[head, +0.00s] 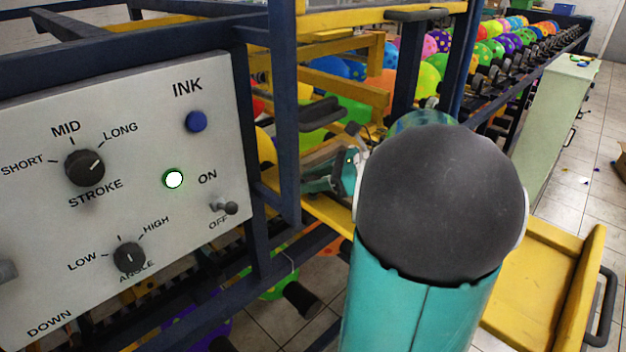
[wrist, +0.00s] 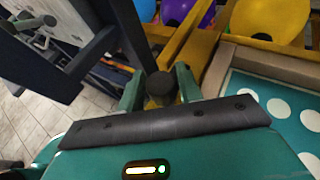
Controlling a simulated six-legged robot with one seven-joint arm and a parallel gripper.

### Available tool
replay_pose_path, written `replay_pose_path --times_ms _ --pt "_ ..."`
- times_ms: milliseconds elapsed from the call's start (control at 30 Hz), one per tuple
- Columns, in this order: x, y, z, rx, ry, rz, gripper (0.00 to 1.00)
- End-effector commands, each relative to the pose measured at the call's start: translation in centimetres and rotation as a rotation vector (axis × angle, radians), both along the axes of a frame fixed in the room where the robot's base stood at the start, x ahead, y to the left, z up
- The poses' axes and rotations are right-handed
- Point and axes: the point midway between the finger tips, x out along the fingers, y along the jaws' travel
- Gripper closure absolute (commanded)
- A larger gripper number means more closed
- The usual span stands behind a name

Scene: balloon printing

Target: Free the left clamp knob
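A black round clamp knob (wrist: 161,88) stands on the yellow frame in the wrist view. My gripper (wrist: 160,82) has its teal fingers on either side of the knob. The right finger is very close to the knob, and a sliver of yellow shows between the knob and the left finger. Firm contact cannot be made out. In the head view my gripper (head: 338,172) is partly hidden behind my arm, near the yellow frame, and the knob cannot be clearly picked out there.
A control panel (head: 120,190) with dials and a lit button stands at the left in the head view. Dark blue posts (head: 284,100) rise close beside my arm. A teal plate with white dots (wrist: 265,95) lies right of the knob. Balloons (head: 430,80) fill the rack behind.

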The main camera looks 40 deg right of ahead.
Motion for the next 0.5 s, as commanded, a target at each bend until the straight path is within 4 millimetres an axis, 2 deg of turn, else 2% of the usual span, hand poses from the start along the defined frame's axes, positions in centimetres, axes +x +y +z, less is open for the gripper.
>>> replay_pose_path --times_ms 33,67,367,500 --pt "0.01 0.00 0.02 0.000 0.000 0.000 0.54" --pt "0.01 0.00 0.02 0.000 0.000 -0.001 0.48" --pt "-0.06 -0.06 0.01 0.000 0.000 -0.001 0.48" --pt "-0.78 -0.68 0.42 -0.001 -0.001 -0.004 0.48"
